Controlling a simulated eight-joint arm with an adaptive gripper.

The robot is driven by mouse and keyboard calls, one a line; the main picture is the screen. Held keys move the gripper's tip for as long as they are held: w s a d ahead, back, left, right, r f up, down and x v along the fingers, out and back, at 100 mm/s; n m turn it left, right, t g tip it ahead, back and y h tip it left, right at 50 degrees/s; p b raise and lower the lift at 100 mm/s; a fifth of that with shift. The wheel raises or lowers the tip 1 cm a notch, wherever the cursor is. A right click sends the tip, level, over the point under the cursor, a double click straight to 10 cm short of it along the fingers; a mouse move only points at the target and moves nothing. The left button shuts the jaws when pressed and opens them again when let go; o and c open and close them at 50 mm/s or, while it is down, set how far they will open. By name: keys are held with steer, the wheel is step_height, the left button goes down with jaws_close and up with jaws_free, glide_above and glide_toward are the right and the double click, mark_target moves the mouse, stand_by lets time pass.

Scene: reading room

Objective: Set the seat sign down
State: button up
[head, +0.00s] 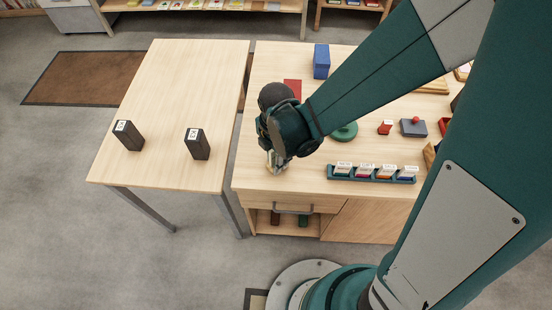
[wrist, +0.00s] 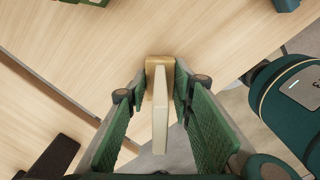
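The seat sign is a thin pale plate on a small wooden base. In the wrist view the sign (wrist: 160,110) lies between the two finger pads, with its base (wrist: 158,64) at the fingertips. My gripper (wrist: 161,75) has its fingertips against the sides of the base, one on each side. In the head view my gripper (head: 275,155) points down over the front left part of the right-hand table, and the sign (head: 277,168) shows partly beneath it. I cannot tell whether the base touches the tabletop.
Two dark blocks with white labels (head: 128,136) (head: 197,145) stand on the left table (head: 165,95). A teal rack (head: 371,175) of cards lies right of my gripper. A blue box (head: 321,61) and a red item (head: 292,88) are farther back. A gap separates the tables.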

steer(key=o, duration=0.5)
steer(key=shift+c, duration=0.2)
steer(key=shift+r, duration=0.25)
steer(key=shift+r+p, duration=1.45)
steer(key=shift+r, duration=4.45)
steer(key=shift+w+d+r+m, duration=0.1)
steer(key=shift+d+r+m, duration=0.2)
steer(key=shift+d+r, duration=0.05)
steer(key=s+d+r+m+t, duration=0.1)
steer(key=d+r+m+t, duration=0.2)
steer(key=d+r+m, duration=0.5)
steer(key=s+d+r+m+t, duration=0.1)
steer(key=d+r+m+t, duration=0.3)
steer(key=d+r+m, duration=0.5)
steer(key=d+m, duration=0.7)
steer(key=m, duration=0.2)
steer(key=shift+s+d, duration=0.3)
steer(key=shift+d, duration=0.1)
